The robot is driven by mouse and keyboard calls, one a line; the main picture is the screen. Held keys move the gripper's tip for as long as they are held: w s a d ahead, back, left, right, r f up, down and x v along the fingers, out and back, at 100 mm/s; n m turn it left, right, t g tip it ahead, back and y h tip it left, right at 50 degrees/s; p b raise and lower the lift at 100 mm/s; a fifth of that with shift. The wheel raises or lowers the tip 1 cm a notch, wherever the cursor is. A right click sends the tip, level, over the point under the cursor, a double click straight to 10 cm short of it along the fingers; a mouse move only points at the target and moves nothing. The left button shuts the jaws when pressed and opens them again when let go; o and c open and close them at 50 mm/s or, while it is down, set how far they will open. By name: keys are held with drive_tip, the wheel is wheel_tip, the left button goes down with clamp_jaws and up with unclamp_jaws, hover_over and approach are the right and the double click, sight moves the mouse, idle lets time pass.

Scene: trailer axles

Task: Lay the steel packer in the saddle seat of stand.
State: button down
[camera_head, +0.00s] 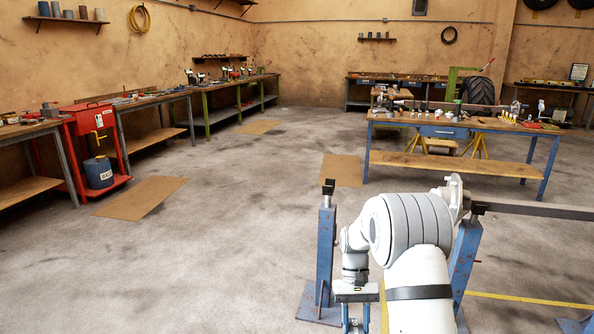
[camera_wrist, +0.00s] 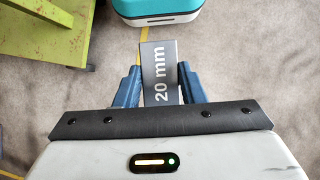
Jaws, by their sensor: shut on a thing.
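The steel packer (camera_wrist: 161,62) is a grey flat plate marked "20 mm", seen in the wrist view. My gripper (camera_wrist: 158,88) is shut on it, with a blue finger on each side. That blue stand (camera_head: 325,250) is upright, with a small dark saddle seat (camera_head: 328,187) on top that looks empty. A second blue stand (camera_head: 466,255), partly hidden by my arm, has a dark seat (camera_head: 477,208) at the end of a steel beam (camera_head: 540,210).
A green surface (camera_wrist: 40,38) stands at the upper left of the wrist view. A workbench (camera_head: 460,165) stands beyond at the right. A red cart (camera_head: 95,150) and benches line the left wall. The floor between is open, with flat brown mats (camera_head: 140,197).

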sight(356, 332)
drive_tip(key=r+p, duration=0.1)
drive_tip(key=p, duration=0.1)
drive_tip(key=r+p, duration=0.1)
drive_tip(key=p, duration=0.2)
drive_tip(key=shift+s+r+p, duration=0.3)
drive_tip(key=shift+s+r, duration=0.1)
drive_tip(key=s+r+p, duration=0.1)
drive_tip(key=p, duration=0.4)
drive_tip(key=shift+s, duration=0.1)
